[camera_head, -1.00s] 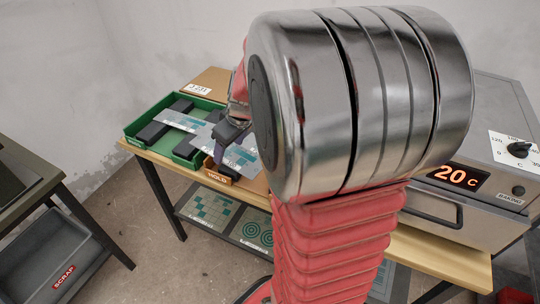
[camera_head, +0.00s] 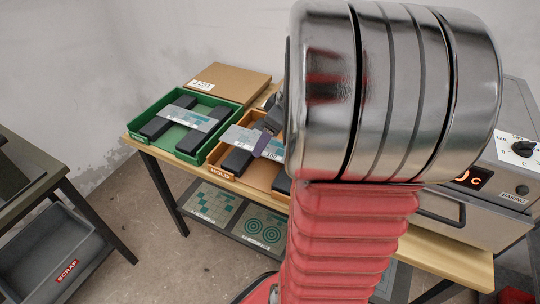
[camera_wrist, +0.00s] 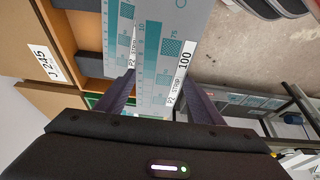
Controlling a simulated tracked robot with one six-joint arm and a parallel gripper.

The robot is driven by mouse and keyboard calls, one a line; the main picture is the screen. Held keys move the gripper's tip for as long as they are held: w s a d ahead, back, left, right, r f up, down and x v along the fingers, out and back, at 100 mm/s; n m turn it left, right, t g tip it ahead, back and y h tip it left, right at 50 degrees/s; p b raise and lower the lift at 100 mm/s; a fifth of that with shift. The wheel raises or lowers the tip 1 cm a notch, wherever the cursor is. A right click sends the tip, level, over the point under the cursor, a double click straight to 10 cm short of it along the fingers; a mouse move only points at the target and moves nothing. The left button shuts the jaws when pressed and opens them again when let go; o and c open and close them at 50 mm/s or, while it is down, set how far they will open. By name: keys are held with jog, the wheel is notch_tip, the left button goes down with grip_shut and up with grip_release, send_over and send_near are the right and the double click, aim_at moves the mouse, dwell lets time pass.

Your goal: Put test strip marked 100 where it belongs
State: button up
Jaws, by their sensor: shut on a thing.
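My gripper (camera_head: 266,134) is shut on a grey strip with teal patterns, which shows in the head view (camera_head: 240,137) over the orange HOLD tray (camera_head: 222,174). In the wrist view the held strip (camera_wrist: 160,60) bears the label 100 and lies between the two fingers (camera_wrist: 155,98). A second patterned strip (camera_wrist: 120,22) shows beside it on the left, partly covered. I cannot tell whether the held strip touches the tray's dark bars (camera_head: 236,161). Another strip (camera_head: 188,117) lies across dark bars in the green tray (camera_head: 150,107). My arm hides the HOLD tray's right part.
A cardboard box (camera_head: 232,80) stands behind the trays. An oven (camera_head: 455,208) with a dial and display stands at the right. Patterned sheets (camera_head: 262,230) lie on the shelf below. A grey SCRAP bin (camera_head: 60,240) is under the left table.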

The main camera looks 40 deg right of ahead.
aim_at(270, 148)
notch_tip(270, 148, down, 6)
jog(key=shift+r, duration=0.1)
dwell(0.4)
jog(key=shift+f, duration=1.9)
jog(key=shift+a, duration=0.1)
jog(key=o, duration=0.7)
jog(key=shift+f, duration=0.15)
jog(key=o, duration=0.3)
jog(key=shift+r, duration=0.25)
jog(key=v, duration=1.2)
